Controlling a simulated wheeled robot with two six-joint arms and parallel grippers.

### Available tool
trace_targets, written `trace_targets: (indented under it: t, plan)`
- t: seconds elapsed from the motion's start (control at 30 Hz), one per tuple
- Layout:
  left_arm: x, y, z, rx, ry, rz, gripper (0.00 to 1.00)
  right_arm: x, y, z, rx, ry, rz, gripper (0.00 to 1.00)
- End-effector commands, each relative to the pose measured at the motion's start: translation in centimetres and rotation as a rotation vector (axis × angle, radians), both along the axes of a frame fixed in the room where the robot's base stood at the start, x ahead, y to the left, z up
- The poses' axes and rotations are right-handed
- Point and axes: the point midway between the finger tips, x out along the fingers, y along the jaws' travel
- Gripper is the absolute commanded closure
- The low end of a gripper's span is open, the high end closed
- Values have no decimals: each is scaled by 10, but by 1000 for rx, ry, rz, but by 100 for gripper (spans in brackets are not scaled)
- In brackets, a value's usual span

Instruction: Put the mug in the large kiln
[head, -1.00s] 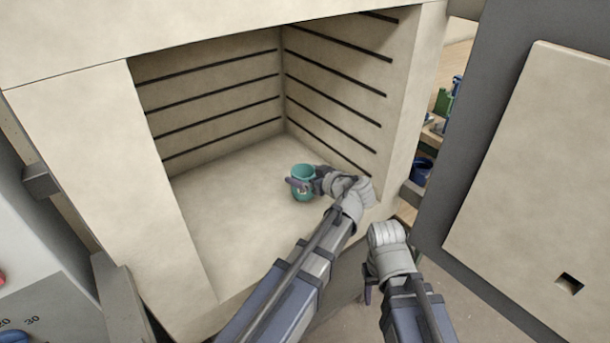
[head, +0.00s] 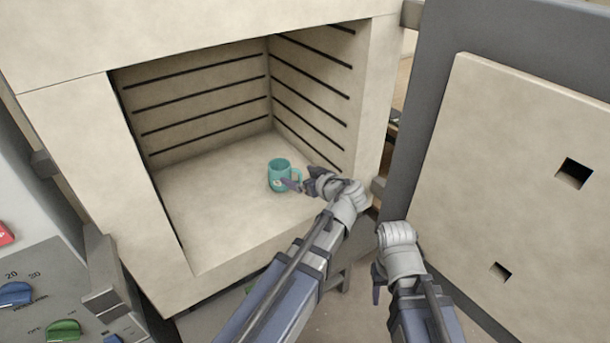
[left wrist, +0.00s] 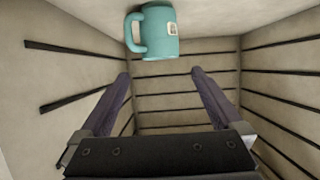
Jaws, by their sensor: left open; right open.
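The teal mug (head: 279,174) stands upright on the floor of the large kiln (head: 205,215), toward the right side of the chamber. In the left wrist view the mug (left wrist: 159,32) shows its handle and a small pale tag, beyond the fingertips and apart from them. My left gripper (head: 298,180) is open and empty, just right of the mug near the chamber opening; its fingers also show spread in the left wrist view (left wrist: 160,80). My right gripper (head: 379,284) is outside the kiln, in front of the door; its fingers are mostly hidden by its wrist.
The kiln door (head: 520,170) stands open on the right, close to my right arm. Grooved walls bound the chamber; its floor is clear left of the mug. A control panel with knobs (head: 62,330) is at lower left.

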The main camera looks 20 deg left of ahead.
Motion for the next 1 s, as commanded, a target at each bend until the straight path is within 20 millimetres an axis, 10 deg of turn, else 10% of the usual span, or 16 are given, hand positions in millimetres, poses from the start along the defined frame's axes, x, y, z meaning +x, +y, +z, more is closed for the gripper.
trace_targets:
  t: [0.27, 0.6, 1.0]
  plan:
    - [-10, -5, -11, -11, 75, -17, 0, 0, 0, 0, 0, 0, 0, 50]
    - [-131, -93, -109, -175, 877, -452, 0, 0, 0, 0, 0, 0, 0, 50]
    - [-217, -168, -135, -286, 1271, -1012, 0, 0, 0, 0, 0, 0, 0, 50]
